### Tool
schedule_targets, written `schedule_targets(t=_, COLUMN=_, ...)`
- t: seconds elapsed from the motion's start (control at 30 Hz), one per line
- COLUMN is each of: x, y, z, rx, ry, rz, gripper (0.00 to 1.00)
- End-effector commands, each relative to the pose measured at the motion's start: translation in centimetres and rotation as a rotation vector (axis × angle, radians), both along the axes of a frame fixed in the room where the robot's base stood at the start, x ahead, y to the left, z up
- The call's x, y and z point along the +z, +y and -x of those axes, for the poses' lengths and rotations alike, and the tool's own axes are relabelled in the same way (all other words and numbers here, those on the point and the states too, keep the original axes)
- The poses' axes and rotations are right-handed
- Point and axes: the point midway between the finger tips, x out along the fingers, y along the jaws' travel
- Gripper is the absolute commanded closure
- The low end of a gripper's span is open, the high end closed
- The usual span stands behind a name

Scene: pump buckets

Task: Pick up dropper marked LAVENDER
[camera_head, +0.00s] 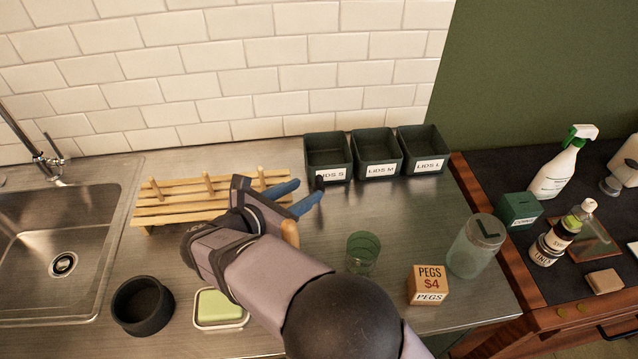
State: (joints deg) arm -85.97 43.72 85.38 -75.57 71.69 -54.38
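My gripper (309,187) is over the counter, in front of the bin marked LIDS S. Its two blue fingers point right and stand apart, with nothing visible between them. I cannot make out any dropper marked LAVENDER. At the right, on the dark surface, a small dark bottle (546,250) has a label that seems to read LINEN. Another bottle (566,228) with a pale top stands or leans close behind it; its label is not readable. My arm hides part of the counter and the wooden rack.
A wooden rack (160,207) stands behind my arm. Bins marked LIDS S (331,173), LIDS M (381,170) and LIDS L (429,165) line the wall. A green glass (363,253), PEGS box (428,285), jar (474,250) and spray bottle (554,174) stand right.

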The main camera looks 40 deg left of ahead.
Motion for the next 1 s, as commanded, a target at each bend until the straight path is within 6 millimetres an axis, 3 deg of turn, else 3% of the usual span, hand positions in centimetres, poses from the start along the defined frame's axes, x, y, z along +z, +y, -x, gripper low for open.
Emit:
schedule_targets(t=0.23, x=-0.2, y=0.1, z=-0.8, rx=-0.002, ry=0.001, rz=0.001, gripper=0.63)
schedule_targets(t=0.6, x=-1.8, y=0.6, z=-4.6, rx=-0.002, ry=0.001, rz=0.001, gripper=0.63)
schedule_targets(t=0.9, x=-2.0, y=0.7, z=-4.9, rx=0.0, ry=0.001, rz=-0.001, gripper=0.63)
schedule_targets(t=1.0, x=-2.0, y=0.7, z=-4.9, rx=0.0, ry=0.001, rz=0.0, gripper=0.84)
